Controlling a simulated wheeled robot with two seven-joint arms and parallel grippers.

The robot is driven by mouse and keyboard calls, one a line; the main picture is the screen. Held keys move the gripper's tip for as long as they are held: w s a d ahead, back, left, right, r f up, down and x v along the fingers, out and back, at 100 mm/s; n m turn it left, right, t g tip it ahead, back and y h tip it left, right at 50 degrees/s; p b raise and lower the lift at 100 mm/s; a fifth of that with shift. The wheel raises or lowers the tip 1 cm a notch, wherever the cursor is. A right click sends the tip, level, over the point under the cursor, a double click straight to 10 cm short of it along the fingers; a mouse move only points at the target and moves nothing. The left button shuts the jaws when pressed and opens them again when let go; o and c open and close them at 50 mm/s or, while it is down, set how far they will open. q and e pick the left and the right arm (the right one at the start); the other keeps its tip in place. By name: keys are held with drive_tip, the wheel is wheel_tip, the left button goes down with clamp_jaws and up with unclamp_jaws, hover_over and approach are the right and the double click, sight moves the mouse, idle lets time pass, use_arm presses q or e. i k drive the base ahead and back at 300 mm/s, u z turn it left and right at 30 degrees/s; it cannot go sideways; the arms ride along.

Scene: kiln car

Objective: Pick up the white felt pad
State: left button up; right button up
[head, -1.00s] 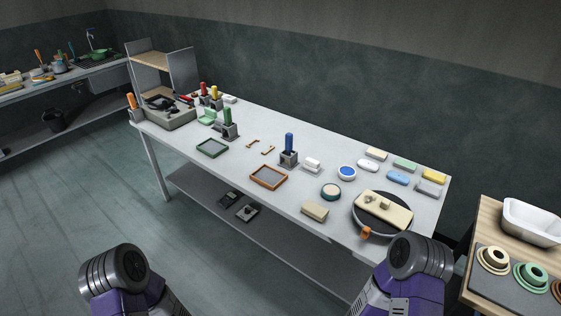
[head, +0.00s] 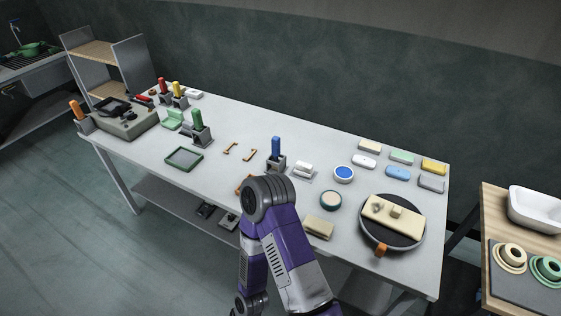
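A small white rounded pad (head: 364,160) lies flat at the back right of the table in the head view, among several coloured blocks. A second white piece (head: 303,168) sits on a light base beside the blue-handled tool, nearer the table's middle. I cannot tell for certain which of them is felt. One of my arms rises from the bottom centre, in front of the table. Neither gripper shows, and neither touches any visible white piece.
A dark round turntable (head: 412,238) carrying a cream slab stands at the table's right end. A blue-handled tool (head: 276,150) stands upright in a grey holder. A green-framed tray (head: 184,159) lies at left. A wooden side table (head: 490,222) stands at right.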

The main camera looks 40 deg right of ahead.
sight(304, 169)
drive_tip(key=z, duration=0.5)
drive_tip(key=i, duration=0.9)
drive_tip(key=z, duration=0.75)
